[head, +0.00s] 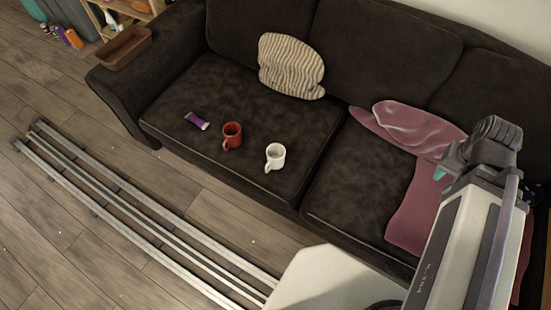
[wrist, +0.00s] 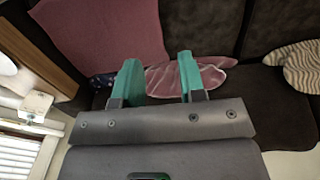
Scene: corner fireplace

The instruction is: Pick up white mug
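The white mug (head: 275,156) stands upright on the left seat cushion of the dark sofa (head: 330,185), near its front edge, with its handle toward the front left. A red mug (head: 232,135) stands just left of it, apart from it. My gripper shows in the wrist view (wrist: 160,75), its two teal fingers spread apart with nothing between them. In the head view only a bit of teal at the gripper (head: 440,173) shows, over the right part of the sofa, well right of the white mug. The wrist view does not show the white mug.
A purple tube-like item (head: 197,121) lies left of the red mug. A striped pillow (head: 290,66) leans on the backrest behind the mugs. A pink blanket (head: 415,205) covers part of the right seat. A brown tray (head: 122,47) rests on the left armrest.

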